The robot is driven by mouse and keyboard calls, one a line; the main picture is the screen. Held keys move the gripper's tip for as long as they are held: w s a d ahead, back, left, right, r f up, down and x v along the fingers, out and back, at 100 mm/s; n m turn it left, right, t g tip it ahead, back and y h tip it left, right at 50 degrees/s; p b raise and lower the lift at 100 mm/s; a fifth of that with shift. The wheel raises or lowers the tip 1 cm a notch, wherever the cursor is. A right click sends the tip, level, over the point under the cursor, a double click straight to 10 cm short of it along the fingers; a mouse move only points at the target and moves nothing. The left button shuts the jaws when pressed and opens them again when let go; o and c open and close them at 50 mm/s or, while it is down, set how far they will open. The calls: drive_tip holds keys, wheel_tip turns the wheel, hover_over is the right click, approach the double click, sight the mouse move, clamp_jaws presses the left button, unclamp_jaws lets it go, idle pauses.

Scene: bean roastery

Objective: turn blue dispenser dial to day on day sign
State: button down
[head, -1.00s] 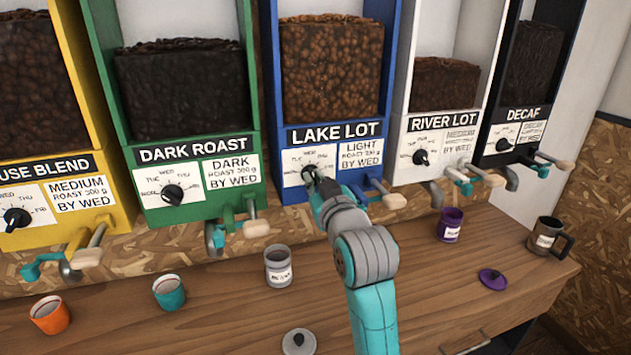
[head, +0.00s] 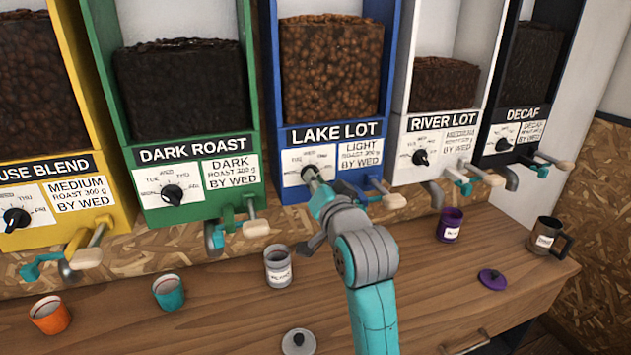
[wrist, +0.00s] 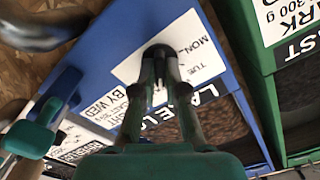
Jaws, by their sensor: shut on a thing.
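The blue dispenser (head: 268,120), labelled LAKE LOT, stands in the middle of the row. Its white dial plate (head: 322,155) carries day names, and MON and TUE are readable in the wrist view. Its sign (head: 360,158) reads LIGHT ROAST 300 g BY WED. My gripper (head: 313,180) is at the dial, and its fingers are shut on the black dial (wrist: 159,50) in the wrist view. The fingers cover much of the dial, so I cannot tell which day its pointer faces.
The green dispenser (head: 122,135) stands left and the white River Lot dispenser (head: 400,120) right. The blue dispenser's outlet lever (head: 394,201) juts out near my wrist. A grey cup (head: 278,268) and a grey lid (head: 298,342) are on the wooden counter (head: 225,318).

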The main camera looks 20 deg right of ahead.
drive_tip(key=shift+f+m, duration=0.1)
drive_tip(key=shift+m, duration=0.3)
drive_tip(key=c, duration=1.2)
unclamp_jaws()
drive_tip(key=shift+s, duration=0.1)
drive_tip(key=s, duration=1.1)
drive_tip(key=shift+s, duration=0.35)
